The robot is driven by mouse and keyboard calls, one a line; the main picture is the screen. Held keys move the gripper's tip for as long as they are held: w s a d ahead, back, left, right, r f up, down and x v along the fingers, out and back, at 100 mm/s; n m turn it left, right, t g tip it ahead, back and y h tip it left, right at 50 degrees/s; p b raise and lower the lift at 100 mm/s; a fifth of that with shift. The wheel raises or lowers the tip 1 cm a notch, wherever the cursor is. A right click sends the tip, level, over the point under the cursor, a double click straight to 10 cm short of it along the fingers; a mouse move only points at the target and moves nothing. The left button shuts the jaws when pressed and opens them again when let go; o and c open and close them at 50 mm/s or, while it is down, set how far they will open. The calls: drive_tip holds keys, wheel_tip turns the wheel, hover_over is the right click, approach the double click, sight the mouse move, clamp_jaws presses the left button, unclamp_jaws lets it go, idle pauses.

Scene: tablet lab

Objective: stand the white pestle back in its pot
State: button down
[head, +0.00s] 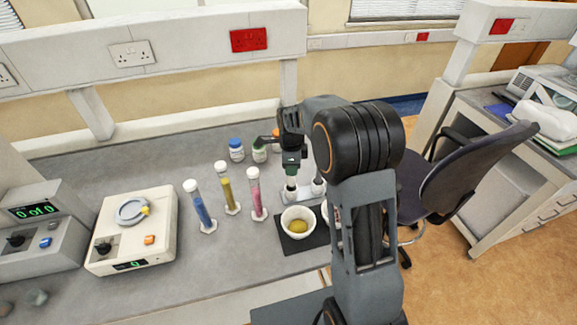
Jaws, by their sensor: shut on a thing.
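My gripper (291,163) is at the back right of the bench, pointing down and shut on the white pestle (291,182), whose pale lower part shows just below the fingers. A low white holder (295,196) stands directly under and behind it, with another white upright piece (318,186) to the right. I cannot tell whether the pestle is inside, touching or above the holder. A white bowl (284,221) with yellow-green contents stands in front on a black mat (293,245). Which vessel is the pestle's pot is not clear.
Tubes of blue (201,208), yellow (228,190) and pink (256,194) stand left of the bowl. Lidded bottles (236,150) stand behind. A balance (132,230) is farther left. My arm hides a round item (326,213) right of the bowl.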

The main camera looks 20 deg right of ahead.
sight(291, 179)
drive_tip(key=shift+f+b, duration=1.55)
drive_tip(key=shift+f, duration=0.95)
drive_tip(key=shift+f+b, duration=0.45)
drive_tip(key=shift+f, duration=0.05)
idle(0.7)
drive_tip(key=c, duration=0.9)
unclamp_jaws()
wheel_tip(291, 179, up, 14)
drive_tip(key=shift+f+b, duration=0.1)
drive_tip(key=shift+b, duration=0.6)
